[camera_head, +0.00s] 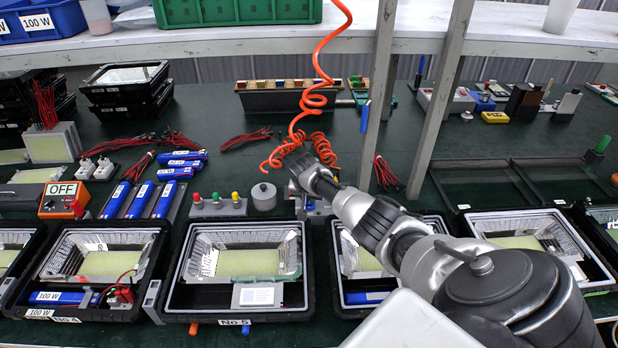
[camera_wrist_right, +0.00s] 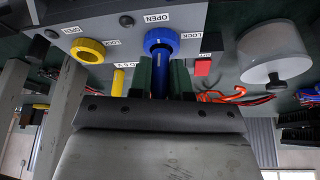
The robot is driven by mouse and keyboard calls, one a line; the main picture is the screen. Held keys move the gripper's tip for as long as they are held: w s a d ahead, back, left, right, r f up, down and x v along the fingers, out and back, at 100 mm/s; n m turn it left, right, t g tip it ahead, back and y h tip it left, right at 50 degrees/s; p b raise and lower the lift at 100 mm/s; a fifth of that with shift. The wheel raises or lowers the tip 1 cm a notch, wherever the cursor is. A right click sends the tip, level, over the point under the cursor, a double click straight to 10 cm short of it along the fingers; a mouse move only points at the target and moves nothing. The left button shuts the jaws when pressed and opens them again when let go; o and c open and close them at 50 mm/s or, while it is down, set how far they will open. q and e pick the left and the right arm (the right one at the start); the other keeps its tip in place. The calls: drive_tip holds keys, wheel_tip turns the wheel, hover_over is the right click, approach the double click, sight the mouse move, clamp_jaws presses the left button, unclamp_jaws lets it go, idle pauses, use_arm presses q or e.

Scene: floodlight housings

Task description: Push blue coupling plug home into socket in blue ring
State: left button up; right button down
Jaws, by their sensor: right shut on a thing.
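In the right wrist view a blue ring (camera_wrist_right: 161,40) is mounted on a grey panel (camera_wrist_right: 215,22), between OPEN and LOCK labels. The blue coupling plug (camera_wrist_right: 160,80) stands between the dark green fingers of my right gripper (camera_wrist_right: 162,76), which is shut on it. The plug's far end is at the ring's opening. How deep it sits in the socket cannot be told. In the head view my right arm reaches to the back left and its wrist hides most of the gripper (camera_head: 301,172). My left gripper is not in view.
Beside the blue ring are a yellow ring (camera_wrist_right: 87,51), a yellow plug (camera_wrist_right: 118,82) and a red block (camera_wrist_right: 203,66). A grey knobbed cylinder (camera_head: 264,197) stands close by. An orange coiled hose (camera_head: 313,100) hangs near my wrist. Shelf posts (camera_head: 440,95) rise behind it. Floodlight housings (camera_head: 240,265) line the front.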

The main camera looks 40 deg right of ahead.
drive_tip(key=shift+f, duration=0.4)
drive_tip(key=c, duration=1)
unclamp_jaws()
drive_tip(key=shift+r, duration=0.15)
drive_tip(key=shift+a+r, duration=0.1)
drive_tip(key=shift+r, duration=0.1)
drive_tip(key=p+v, duration=0.1)
drive_tip(key=v, duration=0.9)
drive_tip(key=shift+r, duration=0.1)
